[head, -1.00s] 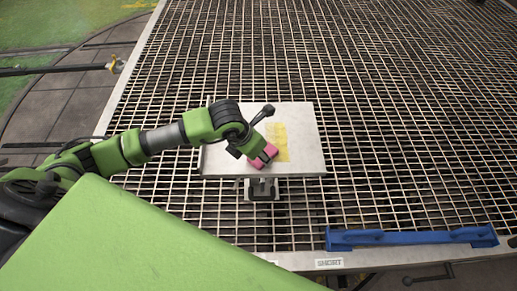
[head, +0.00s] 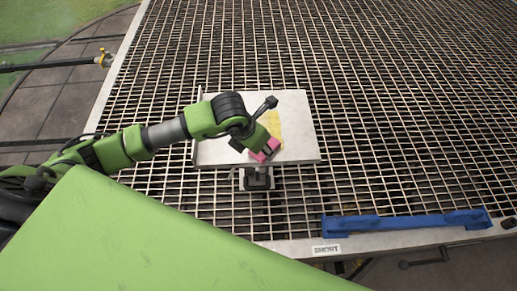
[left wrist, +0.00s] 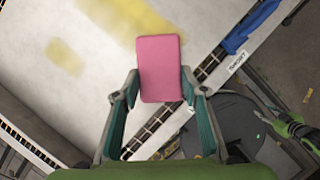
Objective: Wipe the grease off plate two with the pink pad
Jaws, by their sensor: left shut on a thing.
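A pale plate (head: 300,146) stands raised on a small support above the grating. A yellow grease smear (head: 275,124) runs over its middle. In the left wrist view the plate (left wrist: 75,75) shows a broad yellow band (left wrist: 120,22) and a fainter yellow patch (left wrist: 62,52). My left gripper (head: 263,150) is shut on the pink pad (head: 268,150), over the near part of the plate by the smear's lower end. The pad also shows between the fingers in the left wrist view (left wrist: 160,68). I cannot tell whether it touches the plate.
A metal grating (head: 410,110) surrounds the plate. A blue bar (head: 405,224) lies along the near edge at right, close to a label reading SHORT (head: 326,249). A dark rail with a yellow fitting (head: 104,58) is at far left.

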